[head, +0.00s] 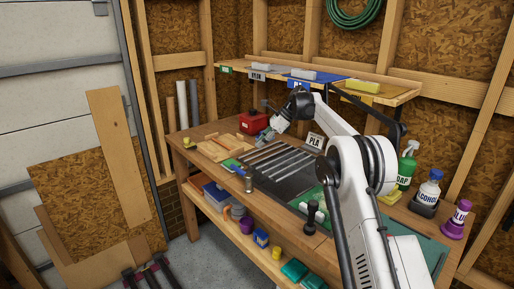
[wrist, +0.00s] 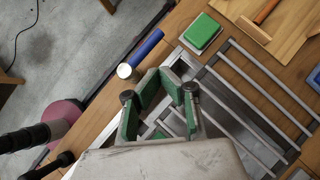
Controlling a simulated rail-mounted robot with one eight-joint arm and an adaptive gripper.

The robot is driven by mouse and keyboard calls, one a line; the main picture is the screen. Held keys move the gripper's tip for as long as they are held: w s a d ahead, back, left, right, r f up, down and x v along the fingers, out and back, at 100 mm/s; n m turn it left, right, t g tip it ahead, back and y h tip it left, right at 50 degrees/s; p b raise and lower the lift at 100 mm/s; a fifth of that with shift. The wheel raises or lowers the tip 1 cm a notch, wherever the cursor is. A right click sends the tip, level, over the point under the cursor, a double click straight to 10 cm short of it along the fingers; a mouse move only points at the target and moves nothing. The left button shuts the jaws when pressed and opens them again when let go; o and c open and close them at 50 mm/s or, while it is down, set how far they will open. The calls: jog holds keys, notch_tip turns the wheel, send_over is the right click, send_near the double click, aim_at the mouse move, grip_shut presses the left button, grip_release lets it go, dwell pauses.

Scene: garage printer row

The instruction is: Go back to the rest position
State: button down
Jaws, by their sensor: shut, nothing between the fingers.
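My gripper (head: 267,134) hangs over the back part of the wooden workbench (head: 315,241), at the end of my white arm. In the wrist view my gripper (wrist: 172,82) has its green-padded fingers closed together at the tips, with nothing held. Below it is a grey tray with metal bars (wrist: 245,92); the tray also shows in the head view (head: 281,166).
A shelf (head: 392,98) with labelled bins runs behind the bench. A red box (head: 252,121) and a wooden board (head: 214,149) are at the back left. A green spray bottle (head: 406,167), a blue-capped bottle (head: 429,188) and a purple bottle (head: 458,218) stand right of my arm.

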jog(key=s+d+r+n+t+h, duration=0.2)
jog(key=s+d+r+n, duration=0.15)
jog(key=s+r, duration=0.7)
jog(key=s+d+r+n+t+h, duration=0.1)
jog(key=s+r+n, duration=0.2)
jog(key=s, duration=0.4)
jog(key=s+d+r+n+h, duration=0.1)
jog(key=s+r+n, duration=0.15)
jog(key=s, duration=0.55)
jog(key=s+d+f+n+t+h, duration=0.1)
jog(key=s+d+f+n, duration=0.1)
jog(key=s, duration=0.8)
jog(key=s+d+f+n+t+h, duration=0.1)
jog(key=s+f+n, duration=0.3)
jog(key=s, duration=0.7)
jog(key=s+d+f+n+t+h, duration=0.1)
jog(key=s+d+f+n, duration=0.2)
jog(key=s+f, duration=0.4)
jog(key=s, duration=0.4)
jog(key=shift+s+d+n+t+h, duration=0.2)
jog(key=shift+d+n+t+h, duration=0.1)
jog(key=shift+t+h, duration=0.1)
